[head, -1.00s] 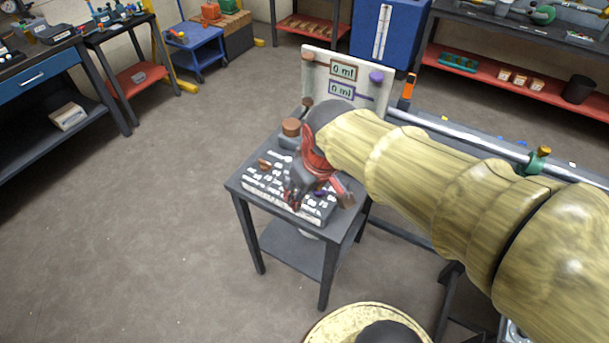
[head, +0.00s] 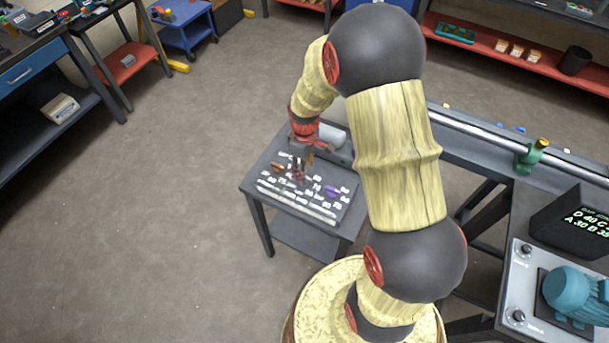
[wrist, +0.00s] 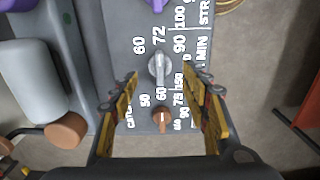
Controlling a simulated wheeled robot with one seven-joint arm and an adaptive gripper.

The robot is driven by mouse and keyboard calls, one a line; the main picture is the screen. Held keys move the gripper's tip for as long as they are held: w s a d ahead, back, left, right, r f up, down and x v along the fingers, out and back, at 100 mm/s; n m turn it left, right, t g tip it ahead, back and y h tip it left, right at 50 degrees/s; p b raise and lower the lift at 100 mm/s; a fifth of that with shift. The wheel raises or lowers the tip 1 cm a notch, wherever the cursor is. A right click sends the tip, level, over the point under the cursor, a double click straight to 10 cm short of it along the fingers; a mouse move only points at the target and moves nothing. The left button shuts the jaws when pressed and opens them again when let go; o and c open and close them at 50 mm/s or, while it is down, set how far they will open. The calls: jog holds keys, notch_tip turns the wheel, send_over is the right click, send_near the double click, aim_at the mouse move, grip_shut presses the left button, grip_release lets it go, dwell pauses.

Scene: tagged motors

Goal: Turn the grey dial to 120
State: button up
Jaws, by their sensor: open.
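The grey dial (wrist: 159,68) sits on a dark panel (wrist: 140,112) in the wrist view, with white numbers such as 60, 72 and 90 around it. I cannot tell which number it points at. My gripper (wrist: 162,76) is open, with one finger on each side of the dial in the picture; contact is not visible. In the head view my gripper (head: 298,182) points down over the small table (head: 258,188) and hides the dial. A brown knob (wrist: 162,118) sits nearer the palm, between the fingers. A purple knob (head: 333,191) is to the right in the head view.
A grey cylinder (wrist: 35,82) with a brown end (wrist: 66,130) lies left of the panel in the wrist view. At right in the head view are a teal motor (head: 572,296), a black display (head: 575,225) and a rail (head: 470,125). Open floor lies left of the small table.

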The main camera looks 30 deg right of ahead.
jog(key=shift+f, duration=2.35)
jog(key=c, duration=0.3)
jog(key=c, duration=0.8)
jog(key=shift+c, duration=0.3)
